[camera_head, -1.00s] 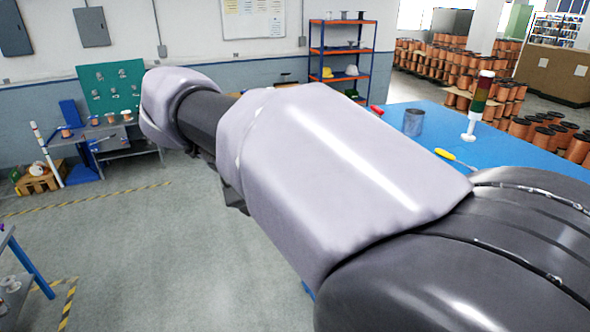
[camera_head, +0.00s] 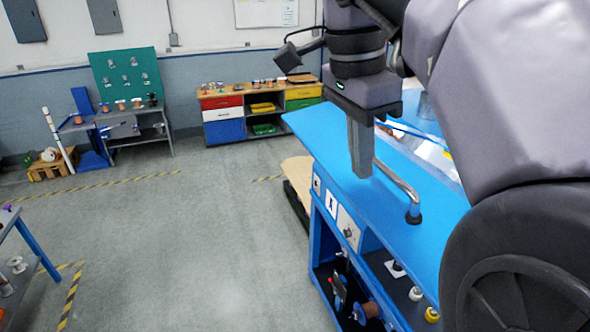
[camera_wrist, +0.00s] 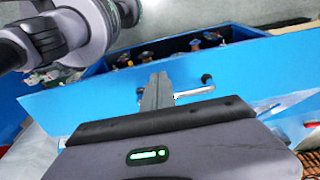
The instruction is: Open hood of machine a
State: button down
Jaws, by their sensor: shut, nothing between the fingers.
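Machine A is a blue cabinet (camera_head: 318,250) with a white label marked "A" (camera_head: 331,203), at the right of the head view. Its flat blue hood (camera_head: 325,140) looks lowered over the top. A bent metal bar handle (camera_head: 402,189) with dark end mounts is fixed on the hood; it also shows in the wrist view (camera_wrist: 190,94). My gripper (camera_head: 360,172) points down over the hood, fingers together and empty, beside the handle's far end. In the wrist view the fingers (camera_wrist: 158,78) overlap the handle; I cannot tell whether they touch it. My arm hides the hood's right part.
The cabinet's open lower shelves (camera_head: 375,290) hold spools and small parts. Several spools also show beyond the blue panel in the wrist view (camera_wrist: 195,44). A drawer bench (camera_head: 262,110) and a grey worktable (camera_head: 120,130) stand by the wall.

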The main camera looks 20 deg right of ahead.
aim_at(361, 209)
jog(key=f, duration=0.1)
jog(key=f+b, duration=0.1)
jog(key=f, duration=0.1)
jog(key=f+b, duration=0.1)
jog(key=f, duration=0.1)
jog(key=shift+d+f, duration=0.15)
jog(key=shift+d, duration=0.2)
jog(key=shift+f, duration=0.35)
jog(key=shift+w+d+f, duration=0.15)
jog(key=shift+d+f, duration=0.1)
jog(key=shift+f, duration=0.1)
jog(key=shift+a, duration=0.1)
jog(key=shift+f+b, duration=0.2)
jog(key=shift+b, duration=0.2)
notch_tip(361, 209, down, 10)
jog(key=a+b, duration=0.2)
jog(key=b, duration=0.6)
jog(key=shift+a+f, duration=0.15)
